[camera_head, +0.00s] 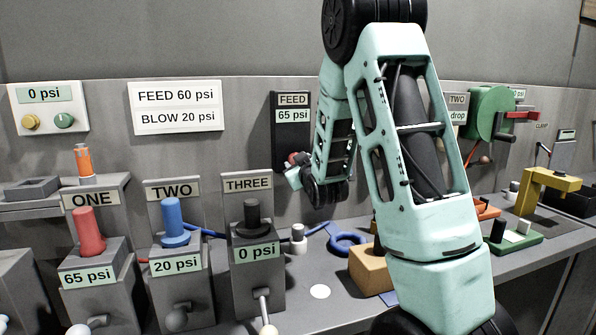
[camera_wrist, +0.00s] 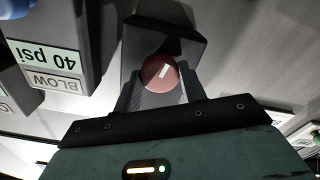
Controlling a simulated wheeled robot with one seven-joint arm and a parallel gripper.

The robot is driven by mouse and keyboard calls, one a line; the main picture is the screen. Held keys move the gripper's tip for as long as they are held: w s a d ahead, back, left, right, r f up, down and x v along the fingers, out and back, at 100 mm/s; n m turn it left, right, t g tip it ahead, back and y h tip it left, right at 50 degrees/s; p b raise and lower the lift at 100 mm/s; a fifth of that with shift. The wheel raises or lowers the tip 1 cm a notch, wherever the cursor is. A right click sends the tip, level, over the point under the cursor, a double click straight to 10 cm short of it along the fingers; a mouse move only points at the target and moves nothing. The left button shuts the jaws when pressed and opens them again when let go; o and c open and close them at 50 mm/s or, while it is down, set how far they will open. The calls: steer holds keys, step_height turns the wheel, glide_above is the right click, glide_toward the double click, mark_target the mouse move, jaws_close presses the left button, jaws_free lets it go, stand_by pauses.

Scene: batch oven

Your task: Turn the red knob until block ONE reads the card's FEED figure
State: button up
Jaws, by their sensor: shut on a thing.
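The card (camera_head: 178,107) on the back wall reads FEED 60 psi and BLOW 20 psi. Block ONE (camera_head: 92,294), with a red cylinder on top, reads 65 psi. The dark FEED panel (camera_head: 292,132) also reads 65 psi. The red knob (camera_wrist: 158,70) is round with a pale mark, low on that panel; only a bit of it shows in the head view (camera_head: 293,158). My gripper (camera_wrist: 160,88) is shut on the red knob, one finger on each side. In the head view my gripper (camera_head: 300,174) is partly hidden by my arm.
Block TWO (camera_head: 183,290) reads 20 psi and block THREE (camera_head: 255,290) reads 0 psi. A BLOW panel (camera_wrist: 62,70) reading 40 psi appears upside down in the wrist view. A blue ring (camera_head: 348,240) and a tan box (camera_head: 366,268) lie on the bench near my arm.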

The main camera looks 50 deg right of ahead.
steer(key=shift+f+n+b, duration=0.1)
steer(key=shift+n+b, duration=0.7)
steer(key=shift+n, duration=0.2)
steer(key=o, duration=1)
